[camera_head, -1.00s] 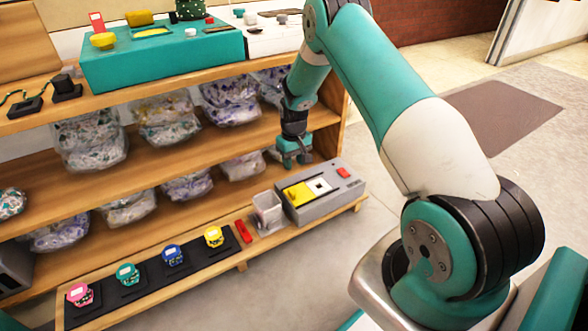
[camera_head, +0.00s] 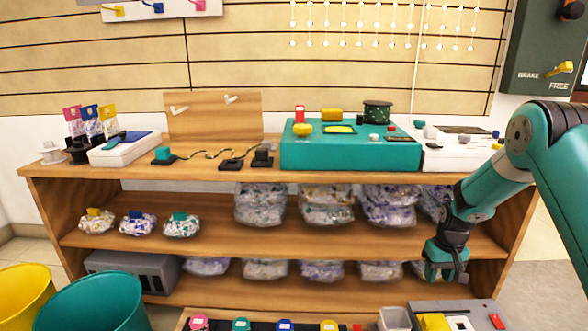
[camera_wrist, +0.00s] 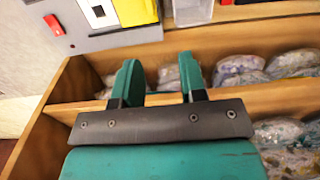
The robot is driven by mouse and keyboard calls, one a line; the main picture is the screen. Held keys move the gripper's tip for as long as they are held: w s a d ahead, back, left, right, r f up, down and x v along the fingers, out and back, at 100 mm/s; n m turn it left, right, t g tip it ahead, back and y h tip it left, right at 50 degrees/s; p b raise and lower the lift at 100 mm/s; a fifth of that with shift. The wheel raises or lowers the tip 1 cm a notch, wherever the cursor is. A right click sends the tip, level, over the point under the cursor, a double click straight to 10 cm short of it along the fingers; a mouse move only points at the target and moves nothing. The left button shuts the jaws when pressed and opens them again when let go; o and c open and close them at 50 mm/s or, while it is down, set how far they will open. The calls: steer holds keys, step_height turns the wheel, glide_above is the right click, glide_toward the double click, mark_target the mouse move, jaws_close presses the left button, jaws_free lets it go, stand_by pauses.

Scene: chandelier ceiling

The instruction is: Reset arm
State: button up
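My gripper (camera_head: 446,272) hangs at the right side of the wooden shelf unit (camera_head: 330,238), in front of its lower shelves and above the grey box (camera_head: 462,308) with a yellow panel and a red button. In the wrist view my gripper (camera_wrist: 160,80) shows two teal fingers held apart with nothing between them. The grey box (camera_wrist: 90,32) lies beyond the fingertips in that view. My arm comes in from the right edge of the head view and is bent downward.
Clear bags (camera_head: 325,208) fill the shelves close to my gripper. A teal box (camera_head: 350,150) and a white device (camera_head: 458,150) stand on top. A grey-white cup (camera_head: 394,318) is beside the grey box. Yellow (camera_head: 22,295) and teal (camera_head: 95,302) bins stand at the left.

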steer(key=s+a+r+n+y+p, duration=0.1)
steer(key=s+a+r, duration=0.3)
steer(key=a+r, duration=0.35)
steer(key=s+a+r+n+p, duration=0.1)
steer(key=s+a+r+n, duration=0.15)
steer(key=a+r, duration=0.45)
steer(key=s+a+r+n+y, duration=0.1)
steer(key=s+a+r, duration=0.4)
steer(key=r, duration=0.4)
steer(key=s+a+r+n+y+p, duration=0.15)
steer(key=s+a+r, duration=0.25)
steer(key=s, duration=0.6)
steer(key=s+a+r+n+y+p, duration=0.15)
steer(key=s+a+r, duration=0.25)
steer(key=s, duration=0.6)
step_height(320, 180, up, 38)
steer(key=h+p, duration=0.1)
steer(key=p, duration=3.6)
steer(key=shift+s+a, duration=0.15)
